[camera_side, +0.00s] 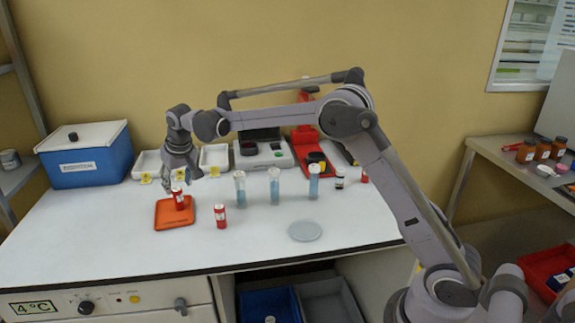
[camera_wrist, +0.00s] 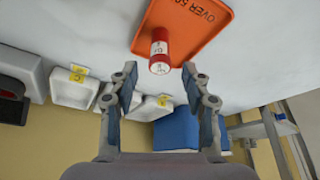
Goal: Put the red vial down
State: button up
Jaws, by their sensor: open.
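A red vial (camera_side: 179,202) with a white label stands upright on the orange tray (camera_side: 170,219) at the left of the bench. In the wrist view the same vial (camera_wrist: 160,56) shows on the orange tray (camera_wrist: 188,45), just beyond my fingertips. My gripper (camera_side: 181,179) is over the tray, close above the vial. In the wrist view my gripper (camera_wrist: 160,72) is open, with a finger on each side and nothing held. A second red vial (camera_side: 220,216) stands on the white bench, just right of the tray.
Several blue-liquid tubes (camera_side: 275,188) stand at the middle of the bench near a grey disc (camera_side: 305,231). A blue box (camera_side: 90,165), white trays (camera_side: 214,159) and a grey instrument (camera_side: 262,153) line the back. The bench front left is clear.

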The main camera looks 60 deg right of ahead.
jog(key=s+d+r+n+t, duration=0.1)
jog(key=s+r, duration=0.4)
jog(key=s, duration=0.5)
jog(key=s+r, duration=0.6)
jog(key=s, duration=0.4)
jog(key=s+f+t, duration=0.1)
jog(key=s+f, duration=0.3)
jog(key=s, duration=0.4)
jog(key=s+f+n, duration=0.1)
jog(key=s+f, duration=0.3)
jog(key=s, duration=0.5)
jog(key=shift+d+f+t+y, duration=0.15)
jog(key=shift+d+t+y, duration=0.15)
jog(key=shift+t+y, duration=0.1)
jog(key=shift+o, duration=0.7)
